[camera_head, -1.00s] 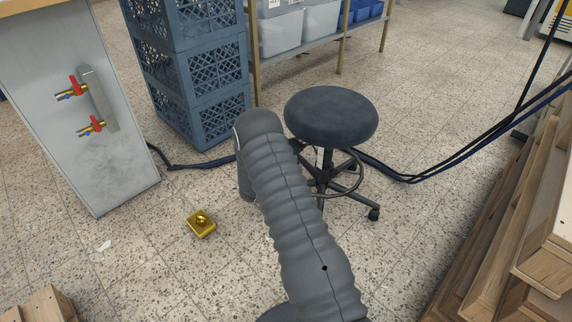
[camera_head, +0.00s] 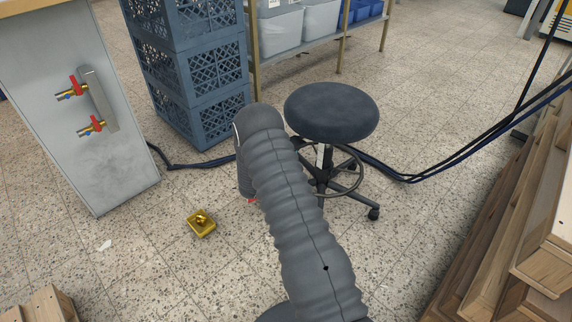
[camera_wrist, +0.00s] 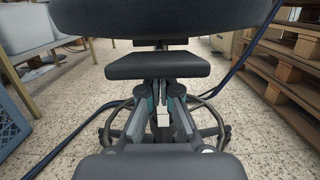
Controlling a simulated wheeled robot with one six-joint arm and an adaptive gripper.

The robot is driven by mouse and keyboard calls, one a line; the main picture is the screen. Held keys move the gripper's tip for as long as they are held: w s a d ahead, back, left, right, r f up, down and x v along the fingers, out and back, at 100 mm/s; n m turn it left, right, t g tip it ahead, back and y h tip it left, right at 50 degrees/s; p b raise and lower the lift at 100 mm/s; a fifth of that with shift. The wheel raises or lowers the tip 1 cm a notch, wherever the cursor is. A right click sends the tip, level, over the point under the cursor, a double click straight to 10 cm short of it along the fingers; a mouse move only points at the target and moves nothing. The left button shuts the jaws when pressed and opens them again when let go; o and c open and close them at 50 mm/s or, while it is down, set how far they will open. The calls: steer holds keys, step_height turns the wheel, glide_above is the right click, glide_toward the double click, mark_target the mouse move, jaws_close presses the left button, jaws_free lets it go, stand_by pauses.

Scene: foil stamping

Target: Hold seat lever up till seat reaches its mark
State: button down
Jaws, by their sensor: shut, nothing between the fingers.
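The stool's dark round seat (camera_head: 332,112) stands level on its column, with a pale label (camera_head: 320,156) below it. In the wrist view the underside edge of the seat (camera_wrist: 160,18) spans the top. My gripper (camera_wrist: 158,65) is shut and empty, its dark fingertip just below the seat, near a dark block (camera_wrist: 150,43) under it. I cannot tell whether they touch. The seat lever cannot be made out; my fingertip may hide it. In the head view my arm hides the gripper.
The stool's foot ring (camera_head: 347,190) and wheeled base stand below. Blue crates (camera_head: 190,70) are stacked behind left, near a panel with red-handled valves (camera_head: 60,120). Wooden pallets (camera_head: 510,230) line the right. Dark cables (camera_head: 410,180) and a brass-coloured block (camera_head: 201,223) lie on the floor.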

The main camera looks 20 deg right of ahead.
mark_target(297, 140)
steer(key=shift+r, duration=4.65)
stand_by(0.7)
steer(key=shift+f, duration=0.1)
step_height(297, 140, down, 5)
steer(key=b, duration=0.4)
steer(key=r+v, duration=0.2)
steer(key=v, duration=0.9)
steer(key=shift+s+a, duration=0.2)
steer(key=shift+a, duration=0.4)
